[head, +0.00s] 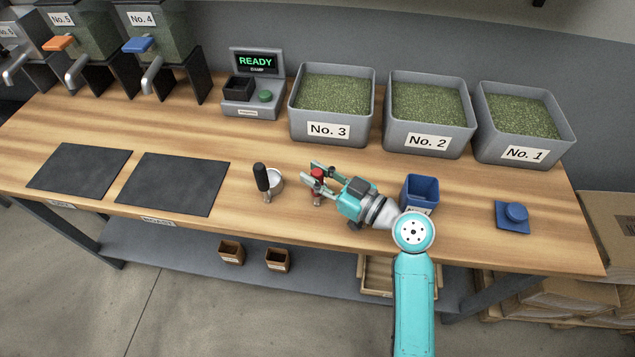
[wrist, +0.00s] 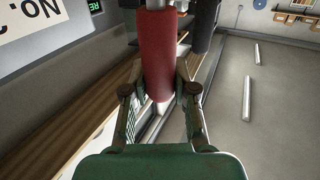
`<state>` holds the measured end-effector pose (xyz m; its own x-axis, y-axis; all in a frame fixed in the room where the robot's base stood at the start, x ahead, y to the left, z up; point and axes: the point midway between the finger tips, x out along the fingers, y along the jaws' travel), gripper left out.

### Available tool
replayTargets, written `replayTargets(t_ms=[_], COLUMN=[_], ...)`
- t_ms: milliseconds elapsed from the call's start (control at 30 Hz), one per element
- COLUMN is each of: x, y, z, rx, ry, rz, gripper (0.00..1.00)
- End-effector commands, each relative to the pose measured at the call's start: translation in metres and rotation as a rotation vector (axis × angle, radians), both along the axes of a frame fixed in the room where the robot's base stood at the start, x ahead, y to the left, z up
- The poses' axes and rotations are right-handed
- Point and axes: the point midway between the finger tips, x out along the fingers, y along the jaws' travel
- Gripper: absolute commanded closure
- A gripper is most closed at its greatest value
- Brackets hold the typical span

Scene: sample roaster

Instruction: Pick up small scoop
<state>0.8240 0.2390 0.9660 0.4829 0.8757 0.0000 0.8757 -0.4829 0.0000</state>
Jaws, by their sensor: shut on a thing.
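The small scoop (head: 317,174) has an upright red handle, with a little metal showing below it. My gripper (head: 311,175) is shut on the red handle from the right side, above the wooden bench. In the wrist view the red handle (wrist: 157,52) stands between the two fingers (wrist: 158,88). Most of the scoop's lower end is hidden, and I cannot tell whether it touches the bench. A second scoop with a black handle (head: 262,178) and a pale round bowl stands just to the left; its dark handle (wrist: 205,22) shows behind the red one in the wrist view.
Three grey bins of green beans, No. 3 (head: 329,131), No. 2 (head: 428,143) and No. 1 (head: 525,154), line the back. A blue cup (head: 421,190) stands close behind my arm. Dark mats (head: 172,184) lie left.

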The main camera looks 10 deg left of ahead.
Motion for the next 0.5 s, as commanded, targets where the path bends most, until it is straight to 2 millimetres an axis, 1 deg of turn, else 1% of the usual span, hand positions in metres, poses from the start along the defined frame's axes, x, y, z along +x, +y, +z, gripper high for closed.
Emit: replayTargets(t_ms=[133, 233, 367, 467, 500], x=[0.000, 0.000, 0.000, 0.000, -0.003], y=[0.000, 0.000, 0.000, 0.000, -0.007], z=[0.003, 0.009, 0.023, 0.038, 0.036], rx=[0.000, 0.001, 0.000, 0.001, 0.000], ry=[-0.001, -0.002, -0.004, -0.005, -0.001], rz=[0.000, 0.000, -0.001, 0.000, -0.003], gripper=[1.00, 1.00, 1.00, 1.00, 1.00])
